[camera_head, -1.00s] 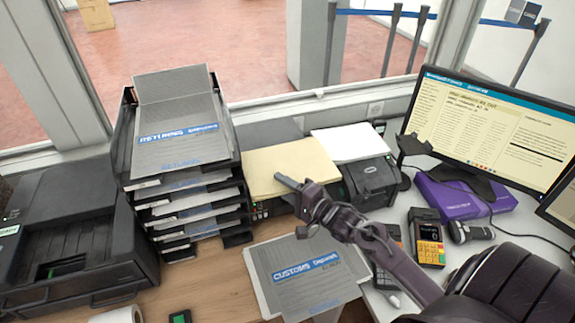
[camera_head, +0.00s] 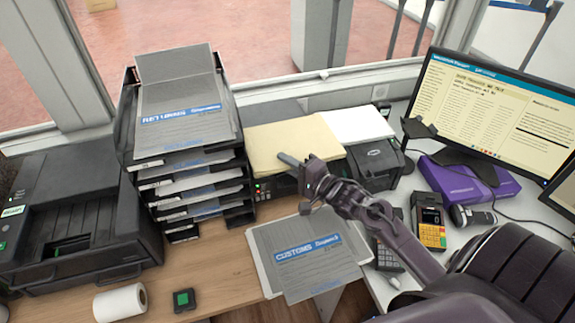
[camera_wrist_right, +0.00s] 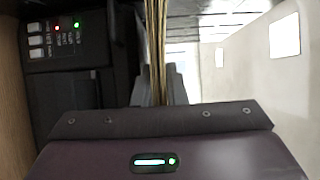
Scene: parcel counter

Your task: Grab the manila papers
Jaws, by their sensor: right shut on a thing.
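The manila papers (camera_head: 285,143) are a cream stack lying flat on top of a dark machine, between the tray tower and a white paper stack. My right gripper (camera_head: 296,164) is at their front edge in the head view. In the right wrist view, the papers (camera_wrist_right: 155,50) show edge-on as thin tan layers running between the fingers of my right gripper (camera_wrist_right: 158,92), which is shut on them. The far part of the stack is beyond the wrist view. My left gripper is not in view.
A paper tray tower (camera_head: 185,145) stands close on the left of the papers. White paper (camera_head: 357,124) lies on a black printer (camera_head: 375,165) to the right. Customs folders (camera_head: 310,255) lie on the counter below. A monitor (camera_head: 490,105) stands at the right.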

